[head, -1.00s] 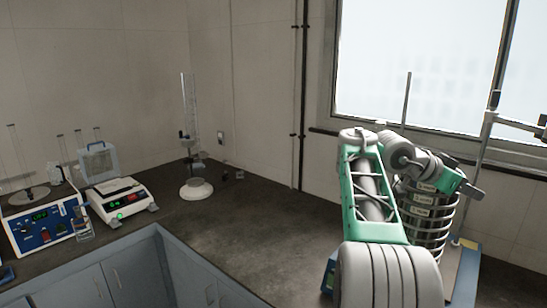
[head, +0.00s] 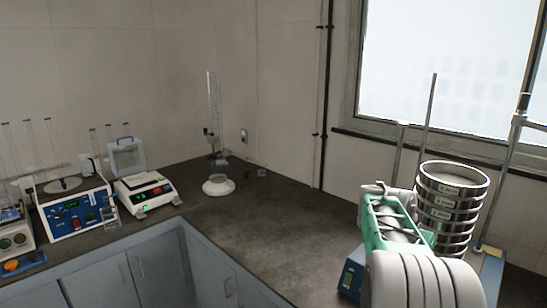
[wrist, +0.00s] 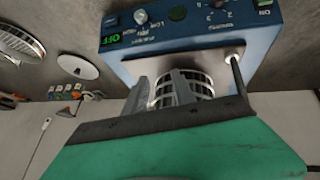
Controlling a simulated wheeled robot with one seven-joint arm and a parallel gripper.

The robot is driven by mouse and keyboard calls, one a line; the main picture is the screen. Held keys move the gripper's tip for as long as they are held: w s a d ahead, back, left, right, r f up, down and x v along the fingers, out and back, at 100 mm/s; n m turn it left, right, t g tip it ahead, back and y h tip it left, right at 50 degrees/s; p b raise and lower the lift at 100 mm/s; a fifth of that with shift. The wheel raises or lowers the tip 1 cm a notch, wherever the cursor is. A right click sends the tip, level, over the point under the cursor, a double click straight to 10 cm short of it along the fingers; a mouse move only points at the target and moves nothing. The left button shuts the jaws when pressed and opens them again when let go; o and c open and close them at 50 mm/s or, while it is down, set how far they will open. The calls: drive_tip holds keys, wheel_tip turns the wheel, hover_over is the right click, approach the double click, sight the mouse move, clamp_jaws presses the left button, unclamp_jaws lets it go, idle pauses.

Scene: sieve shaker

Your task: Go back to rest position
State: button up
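The sieve shaker stands at the right of the head view, with its stack of silver ring sieves (head: 452,205) upright and its blue base (head: 350,280) partly behind my arm. My arm is folded low in front of the stack, and my gripper is hidden there. In the wrist view, my gripper (wrist: 160,92) shows two grey fingers that stand apart, with nothing seen held between them. Past them is the shaker's blue control panel (wrist: 190,25), upside down, with a green OFF display and knobs.
A dark worktop (head: 255,220) runs along the wall, with clear room in the middle. A glass cylinder on a white base (head: 218,187), a balance (head: 148,192) and a blue instrument (head: 75,208) stand left. Metal rods (head: 428,110) rise behind the stack under a window.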

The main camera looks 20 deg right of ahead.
drive_tip(key=s+a+f+n+y, duration=0.2)
drive_tip(key=s+a+f+n, duration=0.1)
drive_tip(key=a, duration=0.9)
drive_tip(key=s+a+f+n+t+y, duration=0.1)
drive_tip(key=s+a+f+n+y, duration=0.2)
drive_tip(key=a, duration=0.9)
drive_tip(key=s+a+f+n+y, duration=0.1)
drive_tip(key=s+a+f+n, duration=0.25)
drive_tip(key=a, duration=0.85)
drive_tip(key=w+a+r+n+t, duration=0.1)
drive_tip(key=a+r+n+t, duration=0.1)
drive_tip(key=a+r, duration=0.3)
drive_tip(key=shift+w+a+r+n+y, duration=0.15)
drive_tip(key=shift+w+a+n+y, duration=0.15)
drive_tip(key=shift+a+n, duration=0.4)
drive_tip(key=shift+d, duration=0.2)
